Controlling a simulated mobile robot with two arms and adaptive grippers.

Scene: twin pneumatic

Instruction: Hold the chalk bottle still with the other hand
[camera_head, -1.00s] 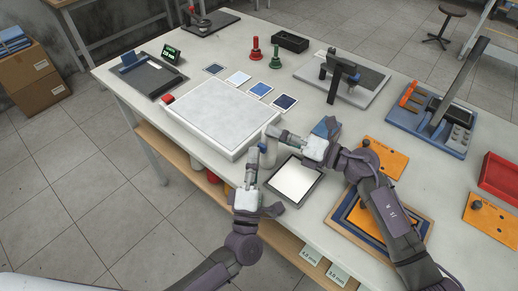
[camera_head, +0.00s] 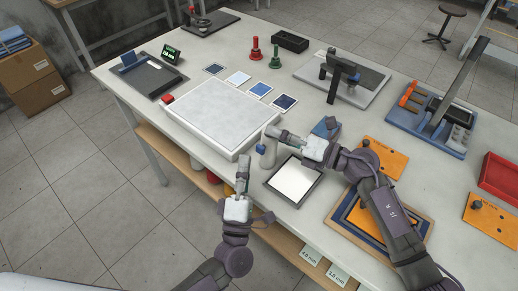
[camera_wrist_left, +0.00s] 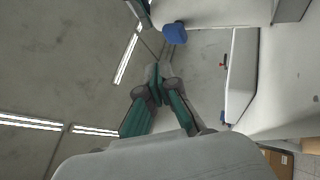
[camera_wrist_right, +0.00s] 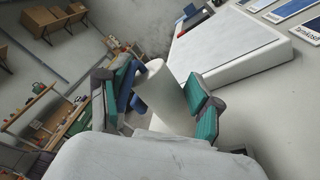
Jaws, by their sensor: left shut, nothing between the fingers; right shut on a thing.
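The chalk bottle (camera_head: 269,157) is pale, with a blue part (camera_head: 261,148) on its left side, at the table's front edge beside the big white slab. My right gripper (camera_head: 272,134) is shut on it from the right. In the right wrist view the bottle's pale body (camera_wrist_right: 163,92) sits between the teal finger pads (camera_wrist_right: 160,105). My left gripper (camera_head: 243,160) is shut and empty, to the left of the bottle and apart from it, off the table's front edge. In the left wrist view its fingertips (camera_wrist_left: 155,75) meet, with the blue part (camera_wrist_left: 174,32) beyond them.
The white slab (camera_head: 220,110) lies behind the bottle. Red and yellow containers (camera_head: 214,168) stand on the shelf below. The floor at left is open.

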